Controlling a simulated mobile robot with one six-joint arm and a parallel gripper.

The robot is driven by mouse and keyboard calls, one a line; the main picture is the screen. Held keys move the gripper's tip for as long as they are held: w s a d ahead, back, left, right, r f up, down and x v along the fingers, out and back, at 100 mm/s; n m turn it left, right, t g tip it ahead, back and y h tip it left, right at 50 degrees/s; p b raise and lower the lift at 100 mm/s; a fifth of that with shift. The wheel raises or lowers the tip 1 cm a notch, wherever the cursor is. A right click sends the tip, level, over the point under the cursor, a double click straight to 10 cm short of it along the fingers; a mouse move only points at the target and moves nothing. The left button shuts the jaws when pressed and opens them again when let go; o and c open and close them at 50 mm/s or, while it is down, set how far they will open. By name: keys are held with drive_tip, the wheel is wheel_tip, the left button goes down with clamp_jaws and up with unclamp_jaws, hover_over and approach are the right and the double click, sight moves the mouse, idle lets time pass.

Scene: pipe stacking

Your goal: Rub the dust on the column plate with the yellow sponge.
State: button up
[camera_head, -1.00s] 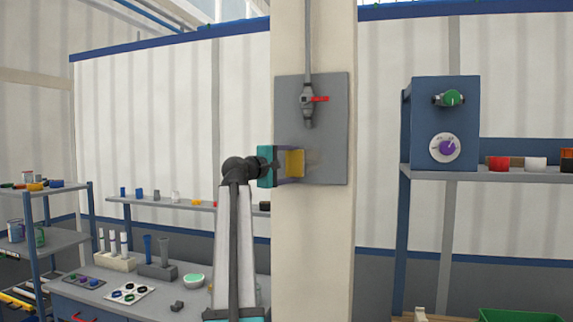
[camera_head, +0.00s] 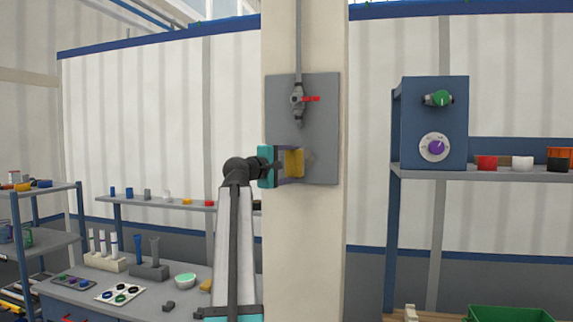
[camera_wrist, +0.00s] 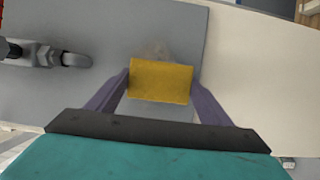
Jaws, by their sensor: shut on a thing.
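The grey column plate (camera_head: 323,123) is fixed to the cream column (camera_head: 301,245). My gripper (camera_head: 287,162) is at the plate's lower left part, shut on the yellow sponge (camera_head: 295,163). In the wrist view the sponge (camera_wrist: 160,80) sits between the two purple fingers, over the plate (camera_wrist: 105,75). A faint brownish dust smudge (camera_wrist: 158,52) shows just beyond the sponge's edge; part of it may be hidden under the sponge. I cannot tell for sure whether the sponge touches the plate.
A valve with a red handle (camera_head: 311,99) sits on the plate above the sponge. A shelf with a blue box (camera_head: 436,120) and cups stands to the right. A workbench (camera_head: 215,275) with small parts is at the lower left.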

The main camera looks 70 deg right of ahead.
drive_tip(key=shift+s+d, duration=0.1)
drive_tip(key=shift+s, duration=0.7)
drive_tip(key=shift+s, duration=0.1)
drive_tip(key=shift+s+d+p, duration=0.1)
drive_tip(key=shift+s+p, duration=0.55)
drive_tip(key=shift+s, duration=1.05)
drive_tip(key=shift+s, duration=0.1)
drive_tip(key=shift+s+d+p, duration=0.1)
drive_tip(key=shift+s+p, duration=0.4)
drive_tip(key=shift+s, duration=1.2)
drive_tip(key=shift+w+b, duration=0.5)
drive_tip(key=shift+w, duration=1.35)
